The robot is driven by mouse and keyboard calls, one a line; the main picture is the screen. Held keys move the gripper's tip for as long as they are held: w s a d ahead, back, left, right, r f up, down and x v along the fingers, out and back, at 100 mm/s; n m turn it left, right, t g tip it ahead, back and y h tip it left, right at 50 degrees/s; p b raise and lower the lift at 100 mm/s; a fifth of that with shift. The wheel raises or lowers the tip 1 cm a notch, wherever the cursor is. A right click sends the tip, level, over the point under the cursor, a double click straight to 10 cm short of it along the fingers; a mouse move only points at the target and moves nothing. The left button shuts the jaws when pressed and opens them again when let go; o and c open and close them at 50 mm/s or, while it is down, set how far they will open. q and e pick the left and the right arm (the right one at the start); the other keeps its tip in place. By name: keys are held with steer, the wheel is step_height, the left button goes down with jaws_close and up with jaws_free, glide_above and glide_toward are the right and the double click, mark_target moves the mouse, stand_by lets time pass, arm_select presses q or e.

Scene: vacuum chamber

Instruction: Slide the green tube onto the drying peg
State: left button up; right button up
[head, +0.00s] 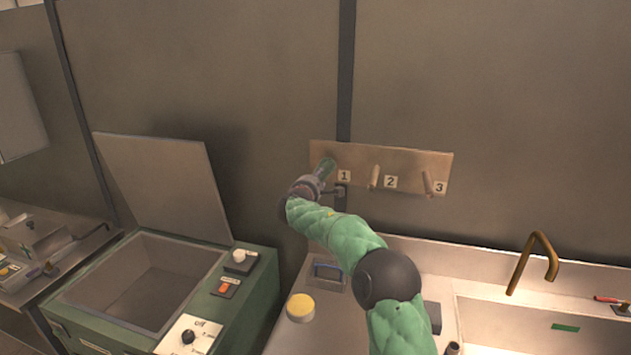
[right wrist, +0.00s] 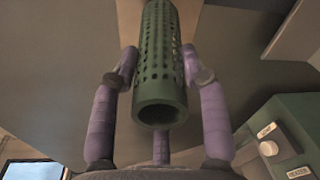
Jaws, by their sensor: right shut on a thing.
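My right gripper (head: 308,186) is at the left end of the wooden peg board (head: 408,160), in front of the label 1. It is shut on the green tube (head: 326,167), whose far end shows near the board beside label 1. In the right wrist view the tube (right wrist: 160,65) is perforated and hollow, with its near open end toward the camera. The purple fingers (right wrist: 160,75) grip it from both sides. Peg 1 is not visible, so I cannot tell whether the tube is around it. Peg 2 (head: 374,176) and peg 3 (head: 428,183) are bare. My left gripper is not in view.
A green box (head: 248,308) with a raised lid (head: 165,185) stands at the left. A sink (head: 540,325) with a brass tap (head: 532,262) is at the right. A yellow-topped round container (head: 300,306) and a blue-handled item (head: 328,272) sit on the counter.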

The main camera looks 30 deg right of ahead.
steer(key=shift+p+x, duration=0.35)
steer(key=shift+x, duration=0.75)
steer(key=shift+w+d, duration=0.3)
steer(key=shift+d, duration=0.05)
steer(key=o, duration=1.3)
steer(key=shift+a, duration=0.1)
steer(key=v, duration=1.2)
steer(key=shift+f, duration=0.2)
